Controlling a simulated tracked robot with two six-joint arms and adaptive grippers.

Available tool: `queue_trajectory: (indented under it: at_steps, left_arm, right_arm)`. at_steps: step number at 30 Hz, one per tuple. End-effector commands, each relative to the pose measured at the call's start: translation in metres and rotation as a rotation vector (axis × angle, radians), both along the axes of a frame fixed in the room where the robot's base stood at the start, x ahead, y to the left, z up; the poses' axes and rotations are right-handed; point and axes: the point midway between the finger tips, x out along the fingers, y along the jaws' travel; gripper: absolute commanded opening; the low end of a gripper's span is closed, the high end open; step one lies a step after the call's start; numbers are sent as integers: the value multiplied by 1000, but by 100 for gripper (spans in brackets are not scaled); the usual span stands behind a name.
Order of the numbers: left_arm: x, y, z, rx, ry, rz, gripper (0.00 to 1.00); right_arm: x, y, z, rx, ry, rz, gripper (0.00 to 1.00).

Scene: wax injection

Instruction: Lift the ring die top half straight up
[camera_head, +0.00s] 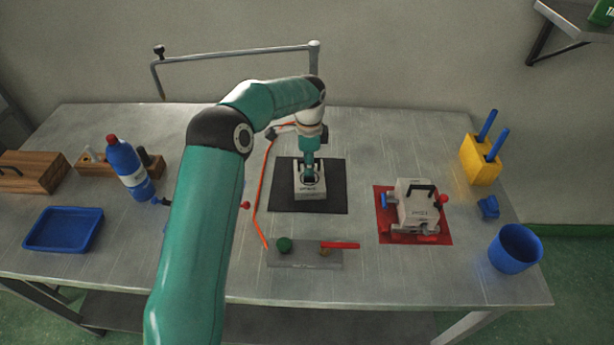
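A pale grey block-like die (310,193) sits on a black mat (281,200) at the middle of the table. My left arm reaches over from the front and points down at it. My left gripper (310,178) is right at the top of this die, but its fingers are too small and covered to tell open from shut. A second pale die (418,211) with a black handle on top sits on a red mat (385,228) to the right. The lettering on both is too small to read. My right gripper is not in view.
An orange hose (262,190) hangs just left of the black mat. A grey plate (303,258) with a green knob and red-handled tool lies in front. A blue bottle (129,168) and blue tray (64,230) are left; a yellow holder (480,160) and blue cup (515,249) are right.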

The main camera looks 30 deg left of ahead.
Motion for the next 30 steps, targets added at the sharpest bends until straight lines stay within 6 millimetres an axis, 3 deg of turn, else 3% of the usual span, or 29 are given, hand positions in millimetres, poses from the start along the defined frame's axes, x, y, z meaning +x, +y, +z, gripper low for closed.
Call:
queue_trajectory:
  at_steps: [1, 5, 30]
  left_arm:
    - [0, 0, 0, 0, 0, 0, 21]
    - [0, 0, 0, 0, 0, 0, 0]
    - [0, 2, 10, 1, -6, 3, 0]
  right_arm:
    - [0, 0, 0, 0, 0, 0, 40]
    - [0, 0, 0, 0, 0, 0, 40]
    - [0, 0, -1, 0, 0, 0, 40]
